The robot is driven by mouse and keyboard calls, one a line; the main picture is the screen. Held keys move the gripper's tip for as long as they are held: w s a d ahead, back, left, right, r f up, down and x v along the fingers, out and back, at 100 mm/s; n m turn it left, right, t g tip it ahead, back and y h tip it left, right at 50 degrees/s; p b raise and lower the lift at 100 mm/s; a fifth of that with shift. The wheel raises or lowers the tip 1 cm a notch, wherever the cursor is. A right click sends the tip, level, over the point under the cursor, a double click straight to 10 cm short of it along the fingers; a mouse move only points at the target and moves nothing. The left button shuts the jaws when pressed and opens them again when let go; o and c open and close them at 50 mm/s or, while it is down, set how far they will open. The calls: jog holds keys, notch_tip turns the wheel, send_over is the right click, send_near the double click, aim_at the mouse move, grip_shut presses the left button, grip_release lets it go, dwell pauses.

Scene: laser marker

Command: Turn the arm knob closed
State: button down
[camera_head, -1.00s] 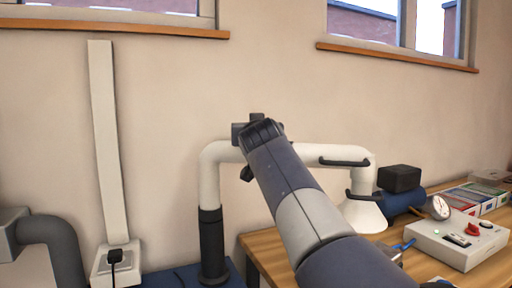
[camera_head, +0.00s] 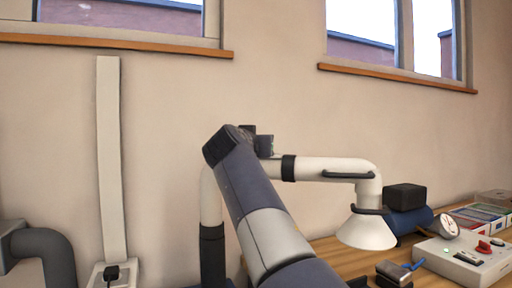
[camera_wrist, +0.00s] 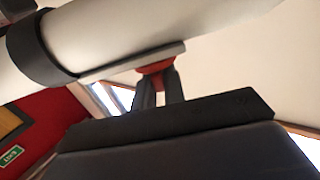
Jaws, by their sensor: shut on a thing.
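The white extraction arm (camera_head: 312,169) runs level to the right in the head view and ends in a white hood (camera_head: 366,231). In the wrist view its white tube (camera_wrist: 150,35) crosses the top, with a black collar (camera_wrist: 38,48) at the left. A red knob (camera_wrist: 155,67) sits under a pale strip along the tube. My gripper (camera_wrist: 158,80) is shut on this knob, one dark finger on each side. In the head view my own arm link hides the bend of the tube, and the knob does not show clearly there.
A grey duct (camera_head: 48,242) is at the lower left.

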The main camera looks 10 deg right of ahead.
jog(key=shift+a+f+m+g+h, duration=0.1)
jog(key=shift+m+g+h, duration=0.3)
jog(key=shift+m+h, duration=0.3)
jog(key=c, duration=1.5)
grip_release()
jog(key=b+v, duration=0.1)
jog(key=v, duration=0.9)
jog(key=shift+s+a, duration=0.25)
jog(key=shift+s, duration=0.05)
jog(key=p+x, duration=0.1)
jog(key=x, duration=1)
jog(key=shift+d, duration=0.1)
jog(key=shift+s+n, duration=0.15)
jog(key=shift+n, duration=0.15)
